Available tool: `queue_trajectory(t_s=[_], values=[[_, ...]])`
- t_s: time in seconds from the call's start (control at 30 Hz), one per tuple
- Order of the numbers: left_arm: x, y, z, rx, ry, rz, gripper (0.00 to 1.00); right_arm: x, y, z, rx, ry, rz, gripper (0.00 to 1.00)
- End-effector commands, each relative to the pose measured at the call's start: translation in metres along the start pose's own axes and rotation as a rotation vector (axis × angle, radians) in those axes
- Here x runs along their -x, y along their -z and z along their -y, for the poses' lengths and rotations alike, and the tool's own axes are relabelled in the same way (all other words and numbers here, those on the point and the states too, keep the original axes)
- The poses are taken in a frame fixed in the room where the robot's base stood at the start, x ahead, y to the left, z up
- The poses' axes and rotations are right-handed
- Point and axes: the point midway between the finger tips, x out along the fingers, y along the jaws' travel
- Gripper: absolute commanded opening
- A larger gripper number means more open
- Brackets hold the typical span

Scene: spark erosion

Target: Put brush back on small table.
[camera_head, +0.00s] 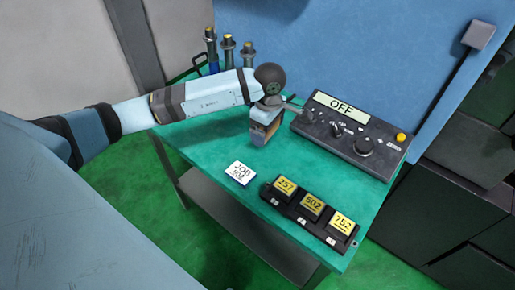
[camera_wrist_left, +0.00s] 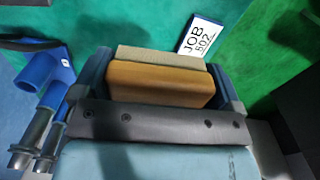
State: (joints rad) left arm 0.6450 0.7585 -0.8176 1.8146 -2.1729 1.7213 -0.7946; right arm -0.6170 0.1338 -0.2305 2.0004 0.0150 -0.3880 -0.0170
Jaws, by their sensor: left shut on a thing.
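The brush (camera_head: 260,134) is a block with an orange-brown wooden body and a paler layer along one side. My left gripper (camera_head: 267,113) is shut on it and holds it over the green-topped table (camera_head: 210,150). I cannot tell whether the brush touches the top. In the left wrist view the brush (camera_wrist_left: 162,82) sits between the two dark fingers of the left gripper (camera_wrist_left: 158,90). My right gripper is not in view.
A control box (camera_head: 352,135) reading OFF stands just right of the brush. A JOB 502 card (camera_head: 240,173) and a black holder (camera_head: 310,209) with yellow number plates lie in front. Several tools (camera_head: 229,50) stand at the back left, also showing in the wrist view (camera_wrist_left: 42,110).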

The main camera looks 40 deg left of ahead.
Motion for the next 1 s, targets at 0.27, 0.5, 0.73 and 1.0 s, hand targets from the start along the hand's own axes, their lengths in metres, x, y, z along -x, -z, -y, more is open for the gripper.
queue_trajectory(t_s=[0.27,0.5,0.73,1.0], values=[[0.032,0.036,-0.035,0.848,-0.001,0.003,0.65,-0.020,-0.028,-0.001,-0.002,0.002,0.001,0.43],[0.056,0.058,-0.047,1.340,-0.001,0.002,0.65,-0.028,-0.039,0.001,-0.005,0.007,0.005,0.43],[0.049,0.064,-0.048,1.478,0.004,-0.003,0.65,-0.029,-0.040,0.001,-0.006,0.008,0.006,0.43],[-0.020,0.063,-0.048,1.478,0.006,-0.003,0.65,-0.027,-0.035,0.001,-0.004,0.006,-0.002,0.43]])
